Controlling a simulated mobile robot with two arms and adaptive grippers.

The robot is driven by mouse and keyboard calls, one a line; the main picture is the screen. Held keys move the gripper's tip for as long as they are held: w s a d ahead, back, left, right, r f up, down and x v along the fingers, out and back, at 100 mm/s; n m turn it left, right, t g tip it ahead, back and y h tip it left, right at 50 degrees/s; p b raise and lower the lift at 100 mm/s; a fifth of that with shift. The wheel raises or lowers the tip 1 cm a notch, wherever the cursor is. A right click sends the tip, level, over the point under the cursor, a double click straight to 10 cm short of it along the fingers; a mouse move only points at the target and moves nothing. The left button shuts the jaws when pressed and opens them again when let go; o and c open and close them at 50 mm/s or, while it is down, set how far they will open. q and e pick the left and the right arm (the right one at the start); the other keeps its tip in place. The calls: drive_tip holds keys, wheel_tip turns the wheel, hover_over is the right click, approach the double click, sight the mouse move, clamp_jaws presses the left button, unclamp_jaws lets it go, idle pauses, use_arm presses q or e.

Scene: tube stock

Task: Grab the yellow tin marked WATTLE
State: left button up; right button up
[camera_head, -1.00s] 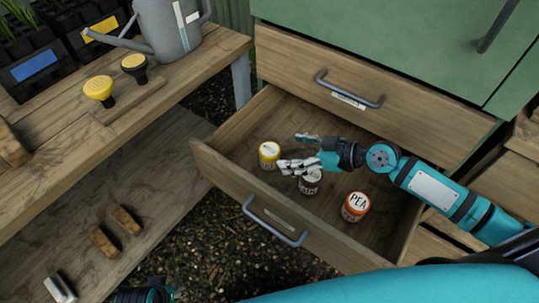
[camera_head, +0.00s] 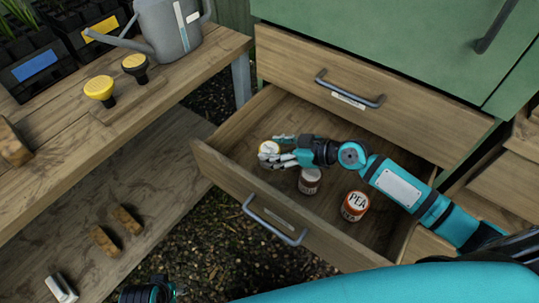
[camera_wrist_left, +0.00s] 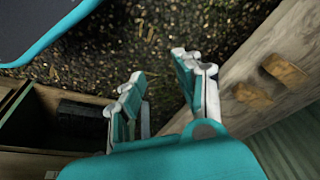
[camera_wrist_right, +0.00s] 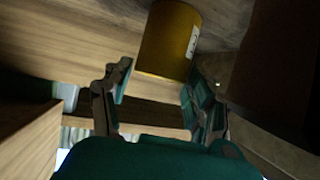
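The yellow tin (camera_head: 268,147) stands in the open drawer, toward its left end. It also shows in the right wrist view (camera_wrist_right: 168,40), with part of a pale label at its right edge; I cannot read the name. My right gripper (camera_head: 274,147) is at the tin, its fingers on either side of it in the head view. In the right wrist view the fingers (camera_wrist_right: 157,85) are apart, with the tin just beyond and between their tips; contact is not clear. My left gripper (camera_wrist_left: 157,75) is open and empty above the ground, also at the head view's bottom edge (camera_head: 172,291).
A dark-red tin (camera_head: 310,181) and an orange-red tin marked PEA (camera_head: 355,206) stand in the same drawer (camera_head: 235,183). The drawer walls surround my right gripper. A bench (camera_head: 190,75) with a watering can (camera_head: 172,28) is at the left.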

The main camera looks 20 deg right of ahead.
drive_tip(key=c, duration=0.7)
drive_tip(key=shift+c, duration=0.3)
drive_tip(key=shift+r, duration=0.15)
